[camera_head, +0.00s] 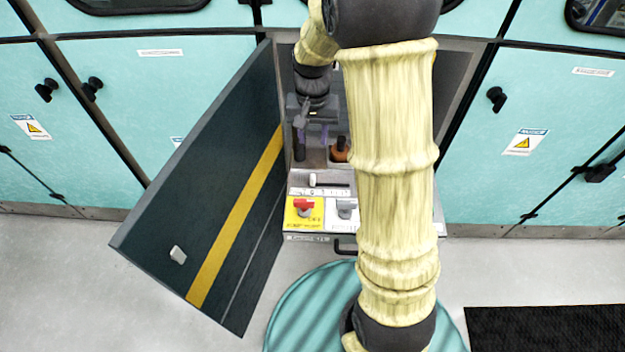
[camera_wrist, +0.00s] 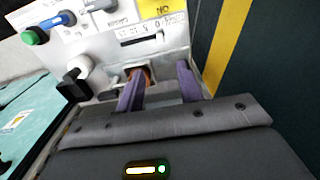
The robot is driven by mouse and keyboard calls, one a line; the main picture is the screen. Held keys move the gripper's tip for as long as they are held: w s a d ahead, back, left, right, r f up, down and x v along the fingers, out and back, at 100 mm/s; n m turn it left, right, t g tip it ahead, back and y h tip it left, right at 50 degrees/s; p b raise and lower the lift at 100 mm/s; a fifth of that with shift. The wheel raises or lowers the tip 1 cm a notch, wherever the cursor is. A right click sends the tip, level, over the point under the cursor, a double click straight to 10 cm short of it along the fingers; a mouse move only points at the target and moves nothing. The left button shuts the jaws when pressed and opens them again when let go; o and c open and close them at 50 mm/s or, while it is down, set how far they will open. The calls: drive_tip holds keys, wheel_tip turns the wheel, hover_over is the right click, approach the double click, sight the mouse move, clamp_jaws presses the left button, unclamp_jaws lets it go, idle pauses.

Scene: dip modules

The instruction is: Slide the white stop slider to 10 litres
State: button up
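The white stop slider (camera_head: 313,180) sits toward the left end of a dark horizontal slot on the control panel inside the open cabinet. A printed scale lies just below it, too small to read. In the wrist view the slot (camera_wrist: 140,40) appears turned around, with its scale beside it; I cannot clearly make out the slider there. My gripper (camera_head: 313,138) hangs in the cabinet above and behind the slider, apart from it. In the wrist view its two purple fingers (camera_wrist: 160,88) are spread, with nothing held between them.
A red knob (camera_head: 304,205) on a yellow plate and a grey knob (camera_head: 346,207) are in front of the slider. An orange-brown part (camera_head: 340,150) stands behind, near my gripper. The open dark door (camera_head: 210,200) borders the left. My arm hides the panel's right side.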

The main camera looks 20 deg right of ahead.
sight(313, 176)
wheel_tip(313, 176, down, 17)
drive_tip(key=shift+f+b, duration=0.2)
drive_tip(key=shift+b, duration=0.75)
drive_tip(key=shift+c, duration=0.3)
clamp_jaws()
